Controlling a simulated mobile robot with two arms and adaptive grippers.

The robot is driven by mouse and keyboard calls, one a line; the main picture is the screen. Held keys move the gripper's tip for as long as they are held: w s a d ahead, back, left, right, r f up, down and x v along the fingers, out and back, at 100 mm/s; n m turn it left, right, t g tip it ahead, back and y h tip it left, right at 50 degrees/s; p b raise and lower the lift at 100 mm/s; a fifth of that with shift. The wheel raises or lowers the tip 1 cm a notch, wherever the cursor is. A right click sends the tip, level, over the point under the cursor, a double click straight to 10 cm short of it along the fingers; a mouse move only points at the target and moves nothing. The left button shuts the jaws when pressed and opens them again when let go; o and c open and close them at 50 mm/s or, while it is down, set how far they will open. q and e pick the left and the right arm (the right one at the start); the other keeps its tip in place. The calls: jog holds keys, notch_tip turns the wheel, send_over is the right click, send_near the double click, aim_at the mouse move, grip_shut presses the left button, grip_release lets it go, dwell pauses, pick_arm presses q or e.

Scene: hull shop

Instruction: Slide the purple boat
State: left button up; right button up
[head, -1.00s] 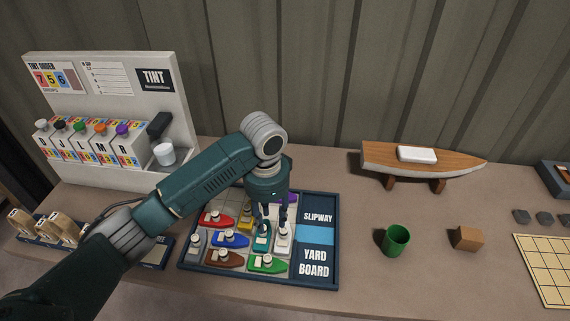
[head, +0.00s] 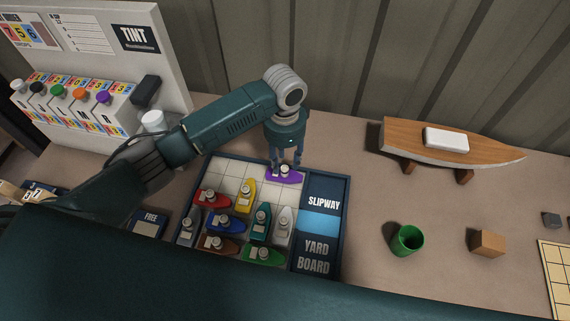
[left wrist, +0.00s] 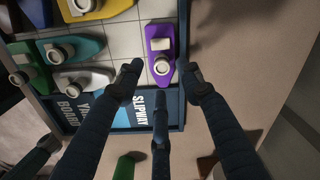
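The purple boat (head: 284,176) lies at the back edge of the yard board (head: 345,215), beside the slipway panel (head: 323,200). In the left wrist view the boat (left wrist: 160,45) has a white cabin and a round funnel. My left gripper (head: 287,163) is right above it, fingers pointing down. In the left wrist view the fingers (left wrist: 160,72) are spread, with the boat's funnel end between the tips; I cannot tell whether they touch it. My right gripper is not in view.
Red, yellow, blue, teal, white, grey, brown and green boats crowd the front of the board; pale cells (head: 232,168) at back left are empty. A green cup (head: 407,240), brown block (head: 487,243) and wooden hull (head: 450,143) stand to the right. The tint rack (head: 85,60) is at left.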

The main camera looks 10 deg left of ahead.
aim_at(285, 167)
pick_arm(q)
notch_tip(285, 167, down, 4)
jog(key=shift+w+f+p, duration=0.1)
jog(key=shift+w+p, duration=0.05)
jog(key=shift+p, duration=0.15)
jog(key=shift+f, duration=0.35)
grip_shut()
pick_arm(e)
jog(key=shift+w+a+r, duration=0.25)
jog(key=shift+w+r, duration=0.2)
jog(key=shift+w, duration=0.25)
